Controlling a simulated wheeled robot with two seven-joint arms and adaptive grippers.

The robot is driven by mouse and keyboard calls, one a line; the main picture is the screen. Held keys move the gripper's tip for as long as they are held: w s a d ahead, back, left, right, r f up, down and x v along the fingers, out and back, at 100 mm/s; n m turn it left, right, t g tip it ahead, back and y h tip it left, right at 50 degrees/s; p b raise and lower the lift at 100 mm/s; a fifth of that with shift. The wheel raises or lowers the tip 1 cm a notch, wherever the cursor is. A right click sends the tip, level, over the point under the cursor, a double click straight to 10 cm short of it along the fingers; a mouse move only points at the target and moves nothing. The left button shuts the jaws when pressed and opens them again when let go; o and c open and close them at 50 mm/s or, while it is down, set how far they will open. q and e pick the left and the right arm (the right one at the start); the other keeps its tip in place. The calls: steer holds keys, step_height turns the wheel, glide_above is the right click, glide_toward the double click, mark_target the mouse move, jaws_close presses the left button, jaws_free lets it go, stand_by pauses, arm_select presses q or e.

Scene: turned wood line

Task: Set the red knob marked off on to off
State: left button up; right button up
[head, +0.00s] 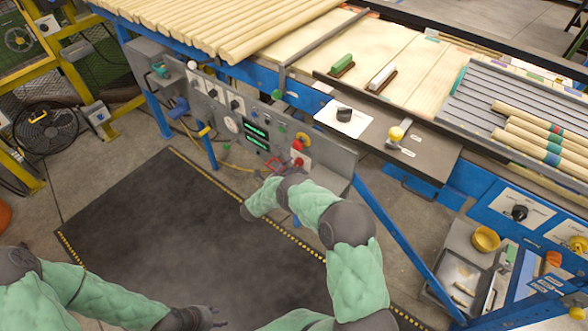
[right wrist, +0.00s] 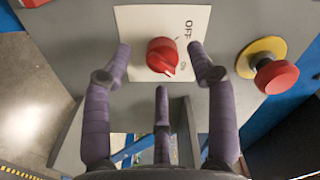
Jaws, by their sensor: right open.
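The red knob (right wrist: 162,55) sits on a white plate (right wrist: 137,20) lettered OFF and ON in the right wrist view. Its white mark points down and slightly right, nearer ON than OFF. In the head view the knob (head: 298,162) is low on the grey control panel. My right gripper (right wrist: 160,66) is open, its purple-grey fingers spread on either side of the knob and below it, with gaps visible; I cannot tell how deep they reach. My left gripper (head: 208,318) is low over the dark mat, far from the panel; its jaw state is unclear.
A red mushroom button with a yellow collar (right wrist: 272,72) is right of the knob. The panel (head: 228,108) also carries black knobs and green displays. A blue slanted strut (head: 395,250) stands right of my right arm. The dark mat (head: 160,230) is clear.

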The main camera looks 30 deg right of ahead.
steer(key=shift+x, duration=0.8)
